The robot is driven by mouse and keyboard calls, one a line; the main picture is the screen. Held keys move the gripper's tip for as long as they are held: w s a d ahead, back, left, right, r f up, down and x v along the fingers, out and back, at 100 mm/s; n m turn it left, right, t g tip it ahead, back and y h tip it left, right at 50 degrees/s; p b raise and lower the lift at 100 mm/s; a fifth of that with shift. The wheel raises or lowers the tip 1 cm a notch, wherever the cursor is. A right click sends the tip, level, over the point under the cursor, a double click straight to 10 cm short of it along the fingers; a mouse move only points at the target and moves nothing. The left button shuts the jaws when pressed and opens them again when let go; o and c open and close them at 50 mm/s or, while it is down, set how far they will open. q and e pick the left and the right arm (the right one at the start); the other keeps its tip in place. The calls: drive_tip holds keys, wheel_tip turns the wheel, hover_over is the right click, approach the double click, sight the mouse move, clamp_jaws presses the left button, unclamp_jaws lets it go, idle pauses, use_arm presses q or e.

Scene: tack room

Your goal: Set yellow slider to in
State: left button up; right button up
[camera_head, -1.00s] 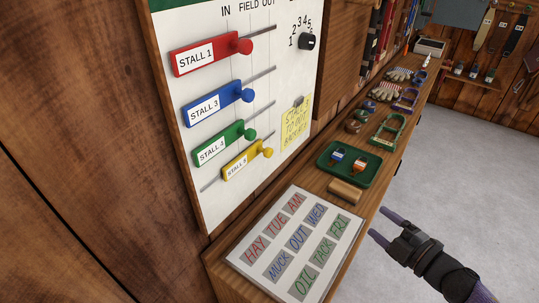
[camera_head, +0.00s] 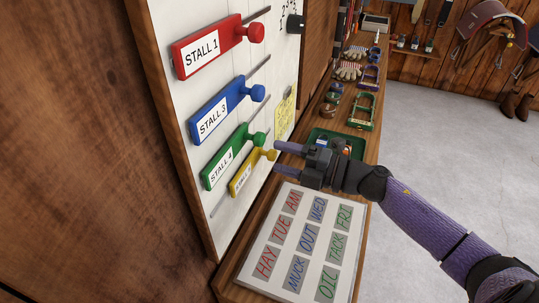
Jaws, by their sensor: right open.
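The yellow slider (camera_head: 244,180) is the lowest on the white stall board (camera_head: 175,25). Its round yellow knob (camera_head: 271,155) sits at its right end, and the slider lies part way along a slanted rail. My right gripper (camera_head: 277,158) is open, its two fingers pointing left. The upper fingertip is close by the yellow knob and the lower one is below it; I cannot tell whether either touches. The column headings of the board are out of view. My left gripper is not in view.
Green (camera_head: 235,157), blue (camera_head: 225,110) and red (camera_head: 215,45) sliders sit above the yellow one. A word board (camera_head: 250,268) lies on the shelf below. A green tray (camera_head: 355,143) is partly behind my gripper. Grey floor is open at right.

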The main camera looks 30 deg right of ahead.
drive_tip(key=shift+x, duration=1.15)
drive_tip(key=shift+w+a, duration=0.15)
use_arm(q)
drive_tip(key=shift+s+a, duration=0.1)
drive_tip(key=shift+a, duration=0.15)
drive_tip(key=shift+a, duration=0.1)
use_arm(e)
drive_tip(key=shift+c, duration=0.2)
drive_tip(key=shift+c, duration=1.1)
clamp_jaws()
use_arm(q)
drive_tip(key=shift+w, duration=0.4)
